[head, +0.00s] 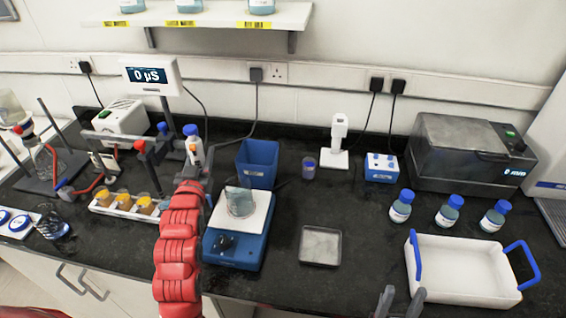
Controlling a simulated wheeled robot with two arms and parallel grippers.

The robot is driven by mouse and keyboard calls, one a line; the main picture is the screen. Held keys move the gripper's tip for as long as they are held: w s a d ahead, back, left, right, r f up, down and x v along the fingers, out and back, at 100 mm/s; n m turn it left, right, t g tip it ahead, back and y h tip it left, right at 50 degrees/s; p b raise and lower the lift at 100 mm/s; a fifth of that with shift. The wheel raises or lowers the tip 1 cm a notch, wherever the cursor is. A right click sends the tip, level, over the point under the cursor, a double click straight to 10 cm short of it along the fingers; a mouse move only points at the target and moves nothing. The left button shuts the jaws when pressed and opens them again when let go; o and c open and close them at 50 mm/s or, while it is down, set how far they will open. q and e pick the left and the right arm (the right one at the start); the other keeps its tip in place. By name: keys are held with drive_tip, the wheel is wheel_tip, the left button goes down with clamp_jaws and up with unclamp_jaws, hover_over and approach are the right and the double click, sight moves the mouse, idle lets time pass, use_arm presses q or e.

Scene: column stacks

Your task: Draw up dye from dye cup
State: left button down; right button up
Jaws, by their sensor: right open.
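No cup is clearly marked as the dye cup. A small cup with dark violet contents (309,168) stands at the back middle. A white tray (99,209) at the left holds several cups of orange-yellow contents (145,204). My right gripper (400,301) is at the bottom edge, fingers apart and empty.
A beaker (240,202) stands on a blue-based plate device (234,254), with a blue bin (257,160) behind. A square dish (320,246), several blue-capped bottles (448,211) and a white blue-handled tray (460,271) are to the right. Bench is clear around the dish.

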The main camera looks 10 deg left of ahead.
use_arm(q)
drive_tip(key=shift+r, duration=0.1)
drive_tip(key=w+d+r+m+h, duration=0.2)
drive_tip(key=w+d+r+h, duration=0.1)
drive_tip(key=w+d+r, duration=0.7)
drive_tip(key=w+d+m+h, duration=0.1)
drive_tip(key=w+d+h, duration=0.1)
drive_tip(key=w+d, duration=0.55)
drive_tip(key=w+d+m+h, duration=0.1)
drive_tip(key=w+d, duration=0.3)
drive_tip(key=d, duration=0.6)
drive_tip(key=shift+f, duration=2.6)
drive_tip(key=shift+s, duration=0.1)
drive_tip(key=shift+b, duration=0.4)
drive_tip(key=shift+f, duration=0.1)
